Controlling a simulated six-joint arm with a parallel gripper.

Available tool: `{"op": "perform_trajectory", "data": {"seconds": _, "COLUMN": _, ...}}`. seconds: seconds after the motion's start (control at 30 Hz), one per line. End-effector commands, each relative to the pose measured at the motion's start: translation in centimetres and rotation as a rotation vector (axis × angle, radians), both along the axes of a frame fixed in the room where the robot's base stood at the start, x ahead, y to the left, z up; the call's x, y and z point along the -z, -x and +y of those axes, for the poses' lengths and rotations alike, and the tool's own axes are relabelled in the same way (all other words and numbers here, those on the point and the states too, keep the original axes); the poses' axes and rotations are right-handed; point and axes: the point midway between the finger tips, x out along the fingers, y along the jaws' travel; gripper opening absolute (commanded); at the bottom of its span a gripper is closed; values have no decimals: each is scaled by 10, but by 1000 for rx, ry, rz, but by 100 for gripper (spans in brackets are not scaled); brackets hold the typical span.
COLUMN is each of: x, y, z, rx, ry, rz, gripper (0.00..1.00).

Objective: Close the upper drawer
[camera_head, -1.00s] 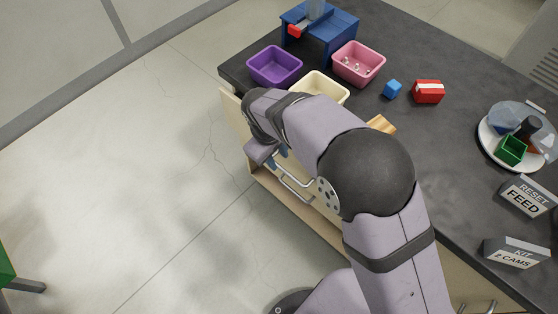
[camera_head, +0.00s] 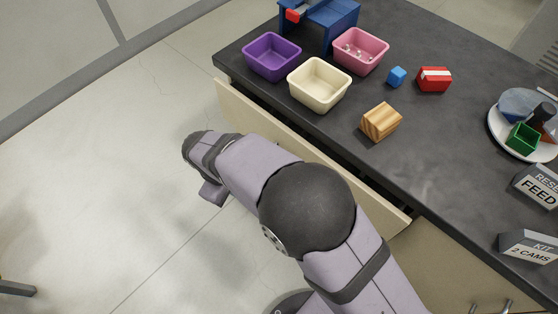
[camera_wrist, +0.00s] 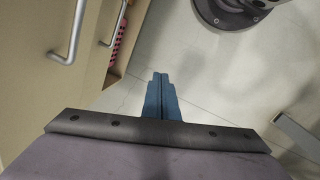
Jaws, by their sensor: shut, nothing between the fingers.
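The upper drawer (camera_head: 310,155) shows as a pale wooden front below the counter in the head view. A narrow dark gap separates its top edge from the counter, so it stands slightly open. My arm covers part of the front. In the wrist view, a wooden front with a metal bar handle (camera_wrist: 72,35) is at upper left. My gripper (camera_wrist: 160,77) has blue fingers, shut and empty, apart from the handle and over the floor. The fingertips are hidden in the head view.
A second handle (camera_wrist: 116,24) and an opening with a red patterned thing (camera_wrist: 118,45) show in the wrist view. A wooden block (camera_head: 381,122), cream bin (camera_head: 319,101), purple bin (camera_head: 272,70) and pink bin (camera_head: 361,64) stand on the counter.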

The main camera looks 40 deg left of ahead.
Motion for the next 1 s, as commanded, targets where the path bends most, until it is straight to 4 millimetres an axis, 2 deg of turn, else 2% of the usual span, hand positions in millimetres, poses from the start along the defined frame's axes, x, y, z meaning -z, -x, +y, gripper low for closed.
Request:
{"op": "perform_trajectory", "data": {"seconds": 0.03, "x": 47, "y": 33, "z": -5, "rx": -70, "ry": 38, "rz": 1, "gripper": 0}}
{"op": "perform_trajectory", "data": {"seconds": 0.1, "x": 85, "y": 66, "z": -11, "rx": -163, "ry": 78, "rz": -15, "gripper": 0}}
{"op": "perform_trajectory", "data": {"seconds": 0.2, "x": 133, "y": 96, "z": -22, "rx": -324, "ry": 143, "rz": -82, "gripper": 0}}
{"op": "perform_trajectory", "data": {"seconds": 0.3, "x": 168, "y": 103, "z": -38, "rx": -509, "ry": 249, "rz": -214, "gripper": 0}}
{"op": "perform_trajectory", "data": {"seconds": 0.4, "x": 173, "y": 88, "z": -44, "rx": -662, "ry": 356, "rz": -366, "gripper": 0}}
{"op": "perform_trajectory", "data": {"seconds": 0.47, "x": 167, "y": 74, "z": -43, "rx": -737, "ry": 423, "rz": -462, "gripper": 0}}
{"op": "perform_trajectory", "data": {"seconds": 0.57, "x": 139, "y": 43, "z": -34, "rx": -833, "ry": 538, "rz": -637, "gripper": 0}}
{"op": "perform_trajectory", "data": {"seconds": 0.67, "x": 94, "y": 17, "z": -17, "rx": -898, "ry": 651, "rz": -828, "gripper": 0}}
{"op": "perform_trajectory", "data": {"seconds": 0.7, "x": 73, "y": 9, "z": -10, "rx": -913, "ry": 698, "rz": -905, "gripper": 0}}
{"op": "perform_trajectory", "data": {"seconds": 0.83, "x": 17, "y": -4, "z": 0, "rx": -927, "ry": 852, "rz": -1099, "gripper": 0}}
{"op": "perform_trajectory", "data": {"seconds": 0.9, "x": -2, "y": -6, "z": -1, "rx": -921, "ry": 922, "rz": -1153, "gripper": 0}}
{"op": "perform_trajectory", "data": {"seconds": 1.0, "x": -16, "y": -6, "z": -7, "rx": -909, "ry": 999, "rz": -1171, "gripper": 0}}
